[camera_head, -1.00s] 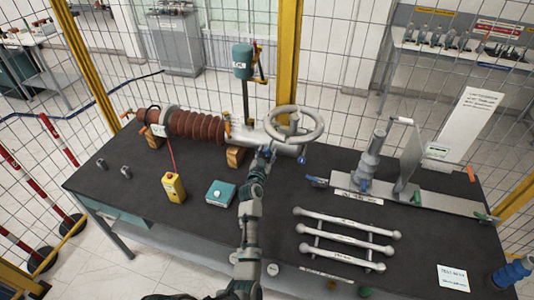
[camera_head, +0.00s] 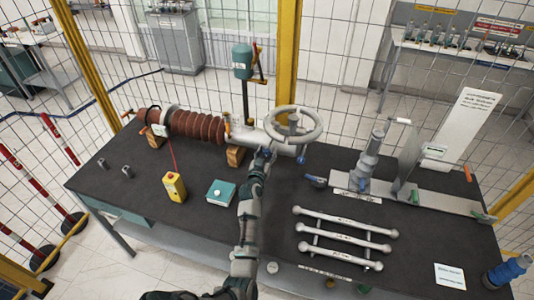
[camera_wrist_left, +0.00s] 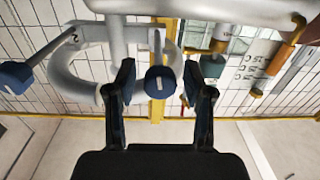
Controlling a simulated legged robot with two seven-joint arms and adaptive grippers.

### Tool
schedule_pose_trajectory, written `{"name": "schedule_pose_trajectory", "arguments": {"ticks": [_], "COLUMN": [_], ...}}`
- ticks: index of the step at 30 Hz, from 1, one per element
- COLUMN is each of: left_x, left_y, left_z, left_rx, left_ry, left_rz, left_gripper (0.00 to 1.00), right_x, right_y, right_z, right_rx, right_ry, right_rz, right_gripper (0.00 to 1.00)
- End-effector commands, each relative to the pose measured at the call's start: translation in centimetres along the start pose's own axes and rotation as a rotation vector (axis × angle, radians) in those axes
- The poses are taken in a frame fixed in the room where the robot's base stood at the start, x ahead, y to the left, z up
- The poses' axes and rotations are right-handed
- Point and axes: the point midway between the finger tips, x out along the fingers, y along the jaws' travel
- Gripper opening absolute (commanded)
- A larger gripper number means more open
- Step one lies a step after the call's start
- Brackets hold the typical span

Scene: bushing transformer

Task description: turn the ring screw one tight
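A grey ring (camera_head: 294,125), like a wheel, stands at the right end of the grey metal tube, beyond the brown ribbed bushing (camera_head: 195,126). A blue-ended screw (camera_head: 301,158) hangs below the ring. In the left wrist view, one blue screw end (camera_wrist_left: 160,80) is between my fingers, and another (camera_wrist_left: 15,76) is at the left by a mark "2". My left gripper (camera_head: 264,155) is under the tube beside the ring. In the left wrist view, my left gripper (camera_wrist_left: 158,85) is open, with gaps showing on both sides of the blue end. My right gripper is not seen.
A yellow box (camera_head: 174,187) and a teal box (camera_head: 220,192) stand on the dark table (camera_head: 115,190). Several grey bars (camera_head: 345,237) lie at the right front. A grey clamp stand (camera_head: 365,170) is behind them. Wooden blocks (camera_head: 236,156) support the tube.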

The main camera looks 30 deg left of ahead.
Motion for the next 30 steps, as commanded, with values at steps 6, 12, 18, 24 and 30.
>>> {"name": "schedule_pose_trajectory", "arguments": {"ticks": [6,12,18,24,30], "left_x": [0.0,-1.3,-5.6,-9.7,-11.6], "left_y": [0.0,0.0,0.0,0.0,0.0], "left_z": [0.1,0.2,0.2,0.3,0.2], "left_rx": [0.001,0.001,0.002,0.001,0.001], "left_ry": [-0.001,-0.002,-0.002,-0.004,-0.002], "left_rz": [0.0,0.0,0.0,0.0,0.0], "left_gripper": [0.56,0.56,0.56,0.56,0.56], "right_x": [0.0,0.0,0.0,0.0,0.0], "right_y": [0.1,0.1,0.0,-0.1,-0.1], "right_z": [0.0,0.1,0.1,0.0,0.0], "right_rx": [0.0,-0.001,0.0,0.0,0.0], "right_ry": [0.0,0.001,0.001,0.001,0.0], "right_rz": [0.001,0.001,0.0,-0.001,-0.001], "right_gripper": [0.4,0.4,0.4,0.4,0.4]}}
